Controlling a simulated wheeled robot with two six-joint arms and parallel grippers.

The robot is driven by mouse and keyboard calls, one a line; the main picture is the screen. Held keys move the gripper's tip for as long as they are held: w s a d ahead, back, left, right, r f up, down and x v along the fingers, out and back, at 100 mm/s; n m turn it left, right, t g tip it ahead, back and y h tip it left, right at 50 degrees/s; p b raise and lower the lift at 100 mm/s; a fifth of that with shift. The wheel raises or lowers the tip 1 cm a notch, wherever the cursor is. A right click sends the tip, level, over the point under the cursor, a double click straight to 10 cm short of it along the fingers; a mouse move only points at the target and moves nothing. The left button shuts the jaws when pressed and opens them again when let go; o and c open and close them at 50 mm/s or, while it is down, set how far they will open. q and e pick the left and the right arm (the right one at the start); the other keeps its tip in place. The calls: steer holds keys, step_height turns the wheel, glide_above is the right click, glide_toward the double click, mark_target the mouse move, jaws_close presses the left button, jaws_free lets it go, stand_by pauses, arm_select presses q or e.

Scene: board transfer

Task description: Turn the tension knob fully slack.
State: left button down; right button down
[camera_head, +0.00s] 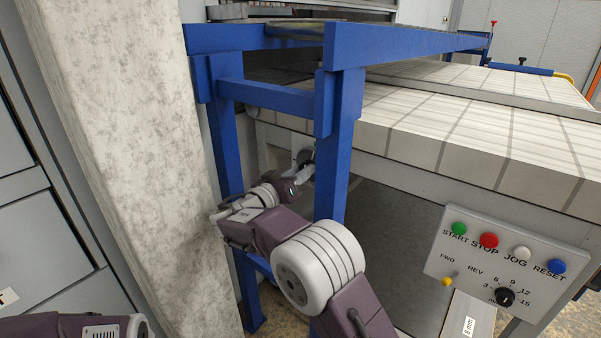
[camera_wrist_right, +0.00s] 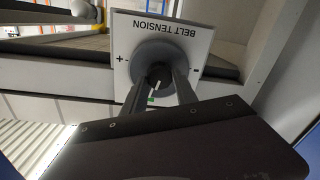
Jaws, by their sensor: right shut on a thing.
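The tension knob (camera_wrist_right: 154,72) is dark and round, on a white plate (camera_wrist_right: 201,45) marked BELT TENSION, which appears upside down in the right wrist view. "+" is at the plate's left and "-" at its right there. A white line and a small green mark show between the fingers at the knob. My right gripper (camera_wrist_right: 158,88) is shut on the knob, one finger on each side. My left gripper is out of view.
A blue steel frame (camera_head: 342,140) stands close around my right arm. A pale concrete pillar (camera_head: 125,130) is at left. The belt conveyor (camera_head: 470,130) is at right, with a control panel (camera_head: 500,262) of coloured buttons and a dial in front.

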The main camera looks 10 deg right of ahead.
steer(key=shift+w+a+f+n+g+p, duration=0.1)
steer(key=shift+n+g+p, duration=0.15)
steer(key=shift+n+p, duration=3.05)
steer(key=shift+f+n+g+p, duration=0.1)
steer(key=shift+n+g+p, duration=0.2)
steer(key=shift+n+p, duration=3)
steer(key=shift+w+a+n+g+p, duration=0.1)
steer(key=shift+n+g+p, duration=0.15)
steer(key=shift+n+p, duration=3.05)
steer(key=shift+s+n+b, duration=0.1)
steer(key=shift+n+b, duration=0.75)
steer(key=shift+n, duration=0.15)
steer(key=c, duration=1)
jaws_free()
steer(key=shift+o, duration=0.2)
